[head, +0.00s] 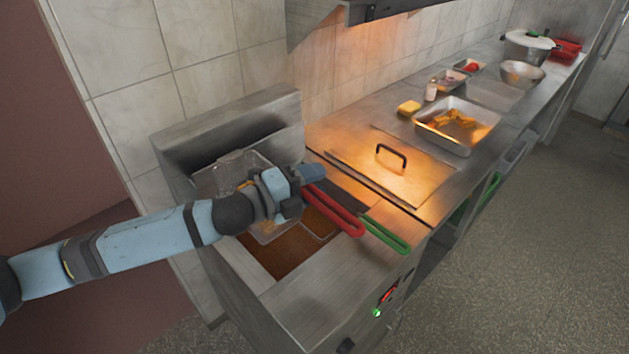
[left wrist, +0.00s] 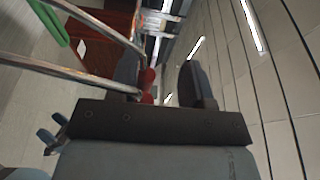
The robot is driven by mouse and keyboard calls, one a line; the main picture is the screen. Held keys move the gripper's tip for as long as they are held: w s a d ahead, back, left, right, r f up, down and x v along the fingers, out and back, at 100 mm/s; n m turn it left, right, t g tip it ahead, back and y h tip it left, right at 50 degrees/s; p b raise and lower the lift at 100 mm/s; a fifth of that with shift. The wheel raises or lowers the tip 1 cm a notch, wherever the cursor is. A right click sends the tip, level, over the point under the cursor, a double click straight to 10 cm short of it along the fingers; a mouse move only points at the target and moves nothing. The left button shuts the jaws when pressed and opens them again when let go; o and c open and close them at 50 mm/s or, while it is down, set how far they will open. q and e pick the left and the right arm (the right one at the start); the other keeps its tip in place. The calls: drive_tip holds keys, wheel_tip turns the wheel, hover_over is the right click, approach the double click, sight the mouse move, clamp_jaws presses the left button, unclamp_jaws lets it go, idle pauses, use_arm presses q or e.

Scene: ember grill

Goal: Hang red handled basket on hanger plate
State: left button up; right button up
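The red handle (head: 335,212) of one fryer basket slants over the fryer's front, beside a green handle (head: 385,235). My left gripper (head: 308,180) is at the inner end of the red handle. In the left wrist view its two fingers (left wrist: 163,75) are spread, with a red piece (left wrist: 147,82) close to the left finger and a gap to the right one. A wire basket (head: 268,232) shows partly under my arm, above the brown oil. The raised metal back panel (head: 240,118) stands behind; I cannot tell whether it is the hanger plate. My right gripper is out of view.
A flat lid with a black handle (head: 391,155) lies right of the fryer. Beyond it are a metal tray with food (head: 458,128), a yellow block (head: 409,107) and bowls. A hood (head: 330,20) hangs above. The floor at right is clear.

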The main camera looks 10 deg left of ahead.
use_arm(q)
drive_tip(key=shift+b+v, duration=1.85)
drive_tip(key=shift+v, duration=5)
wheel_tip(320, 180, down, 12)
drive_tip(key=s+d+n+t+y+p, duration=0.2)
drive_tip(key=n+y+p, duration=0.25)
drive_tip(key=n, duration=0.85)
drive_tip(key=s+f+n+g+y+p, duration=0.2)
drive_tip(key=s+f+n+y, duration=0.3)
drive_tip(key=s+f+n, duration=0.6)
wheel_tip(320, 180, down, 5)
drive_tip(key=shift+s+d+r+n+g+y+p, duration=0.2)
drive_tip(key=shift+s+n+g+y+p, duration=0.25)
drive_tip(key=shift+s, duration=0.6)
